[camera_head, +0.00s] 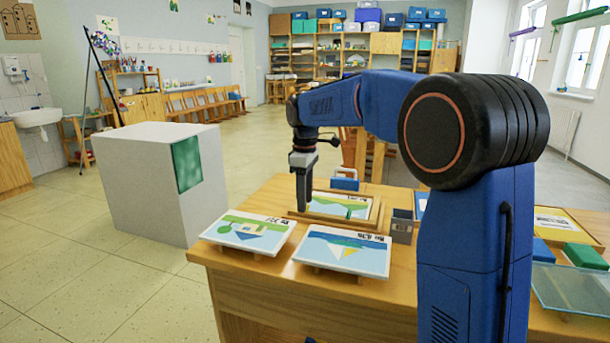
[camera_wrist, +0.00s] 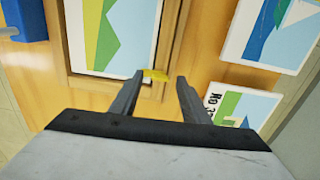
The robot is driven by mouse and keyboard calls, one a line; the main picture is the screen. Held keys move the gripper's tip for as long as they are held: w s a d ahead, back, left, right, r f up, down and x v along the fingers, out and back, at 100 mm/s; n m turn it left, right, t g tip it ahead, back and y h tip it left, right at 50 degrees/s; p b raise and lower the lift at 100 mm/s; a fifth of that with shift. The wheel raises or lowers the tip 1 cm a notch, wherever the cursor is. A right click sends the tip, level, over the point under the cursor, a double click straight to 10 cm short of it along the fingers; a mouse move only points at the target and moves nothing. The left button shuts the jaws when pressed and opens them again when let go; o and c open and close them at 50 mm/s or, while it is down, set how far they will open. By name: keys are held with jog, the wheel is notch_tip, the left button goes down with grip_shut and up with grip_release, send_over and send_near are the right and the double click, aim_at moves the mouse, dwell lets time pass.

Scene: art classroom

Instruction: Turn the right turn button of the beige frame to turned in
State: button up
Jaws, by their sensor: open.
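The beige frame (camera_head: 377,222) lies flat on the wooden table with a green, white and blue picture inside it. In the wrist view the frame (camera_wrist: 170,42) fills the upper left, and a small yellow turn button (camera_wrist: 155,75) shows at its lower right corner. My gripper (camera_head: 302,209) points down over the left side of the frame in the head view. In the wrist view my gripper (camera_wrist: 160,79) is open, with its fingertips on either side of the yellow button. I cannot tell whether they touch it. The button is too small to make out in the head view.
Two picture boards, one on the left (camera_head: 248,234) and one in front (camera_head: 343,251), lie close to the frame. A glass sheet (camera_head: 572,289) and green block (camera_head: 586,257) are farther right. A large pale box (camera_head: 150,190) stands left.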

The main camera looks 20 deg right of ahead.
notch_tip(320, 180, up, 17)
jog(key=shift+f, duration=0.15)
jog(key=shift+s, duration=0.15)
dwell(0.5)
